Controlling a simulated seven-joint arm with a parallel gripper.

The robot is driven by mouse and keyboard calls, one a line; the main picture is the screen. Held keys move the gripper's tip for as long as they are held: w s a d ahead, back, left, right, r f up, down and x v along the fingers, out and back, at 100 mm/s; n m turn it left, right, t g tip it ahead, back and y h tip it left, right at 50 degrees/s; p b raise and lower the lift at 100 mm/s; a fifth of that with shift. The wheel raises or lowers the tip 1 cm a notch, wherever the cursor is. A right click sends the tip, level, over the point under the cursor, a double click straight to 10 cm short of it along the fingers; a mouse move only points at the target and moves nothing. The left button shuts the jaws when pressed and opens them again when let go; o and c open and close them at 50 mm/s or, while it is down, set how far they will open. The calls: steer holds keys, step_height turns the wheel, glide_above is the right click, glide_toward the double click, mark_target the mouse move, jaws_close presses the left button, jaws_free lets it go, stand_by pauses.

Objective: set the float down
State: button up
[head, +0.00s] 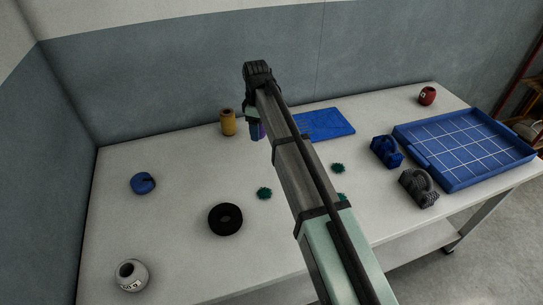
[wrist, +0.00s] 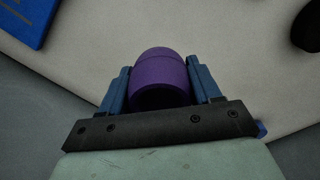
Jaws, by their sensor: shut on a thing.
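A purple cylindrical float (wrist: 161,75) sits between the two blue fingers of my gripper (wrist: 162,88), which is shut on it. In the head view a small part of the purple float (head: 262,131) shows beside my arm, toward the back of the pale table (head: 180,235). My gripper (head: 256,130) is mostly hidden there by my own arm. It is just right of a yellow cylinder and left of a flat blue board. Whether the float touches the table or hangs above it I cannot tell.
The yellow cylinder (head: 228,123) and blue board (head: 328,123) are close by. A black ring (head: 225,219), blue disc (head: 143,183), white float (head: 131,275), green tufts (head: 264,193), blue bundle (head: 386,152), grey bundle (head: 418,188), red float (head: 427,96) and gridded blue tray (head: 442,178) stand apart.

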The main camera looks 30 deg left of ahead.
steer(key=w+d+n, duration=0.2)
steer(key=d+n, duration=0.2)
steer(key=n, duration=0.3)
steer(key=shift+w+f, duration=0.15)
steer(key=shift+f, duration=4.85)
steer(key=shift+f, duration=0.15)
steer(key=o, duration=1)
steer(key=shift+o, duration=0.2)
step_height(320, 180, up, 12)
